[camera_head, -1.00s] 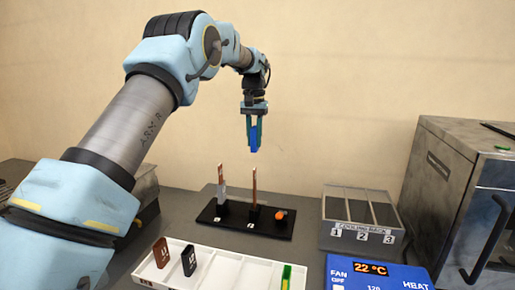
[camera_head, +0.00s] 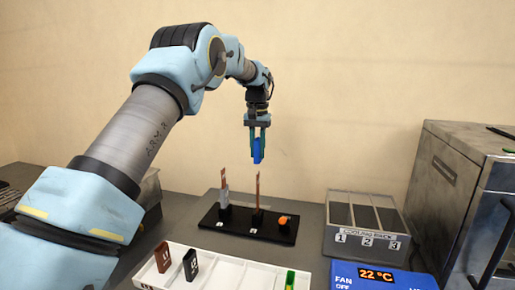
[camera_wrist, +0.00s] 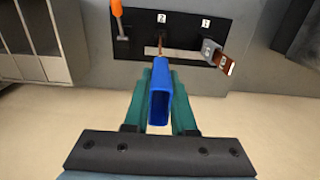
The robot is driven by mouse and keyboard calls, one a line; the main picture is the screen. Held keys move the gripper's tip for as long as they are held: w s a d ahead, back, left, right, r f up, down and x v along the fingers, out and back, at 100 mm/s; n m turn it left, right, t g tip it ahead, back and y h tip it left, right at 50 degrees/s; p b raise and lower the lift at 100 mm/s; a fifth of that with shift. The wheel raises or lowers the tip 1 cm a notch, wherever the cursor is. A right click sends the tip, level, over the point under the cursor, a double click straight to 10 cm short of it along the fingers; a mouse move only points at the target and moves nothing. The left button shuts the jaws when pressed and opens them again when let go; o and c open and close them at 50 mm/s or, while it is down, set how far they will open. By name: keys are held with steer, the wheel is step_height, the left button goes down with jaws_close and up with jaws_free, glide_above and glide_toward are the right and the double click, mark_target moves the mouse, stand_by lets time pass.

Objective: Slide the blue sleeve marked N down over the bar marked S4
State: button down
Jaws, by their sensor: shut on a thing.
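My gripper (camera_head: 258,136) is shut on a blue sleeve (camera_head: 258,151), which hangs below the fingers. In the wrist view the sleeve (camera_wrist: 160,92) is an open rectangular tube between the green fingers; its N mark is not readable. A bare copper bar (camera_head: 257,189) stands upright on the black base (camera_head: 277,231), just under the sleeve in the head view. In the wrist view its tip (camera_wrist: 161,47) shows just beyond the sleeve, apart from it. Another copper bar (camera_head: 224,179) to the left wears a grey sleeve (camera_head: 225,197). I cannot read S4 on either bar.
An orange-handled tool (camera_head: 284,220) stands on the base's right end. A white tray (camera_head: 225,268) in front holds brown, black and green sleeves. A cooling rack (camera_head: 340,223) with numbered slots, a blue heater panel (camera_head: 380,278) and a metal cabinet (camera_head: 438,195) are at right.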

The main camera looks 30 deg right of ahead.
steer(key=shift+f+b, duration=1.55)
steer(key=shift+f, duration=2.75)
steer(key=c, duration=0.7)
jaws_free()
steer(key=shift+o, duration=0.5)
steer(key=o, duration=0.4)
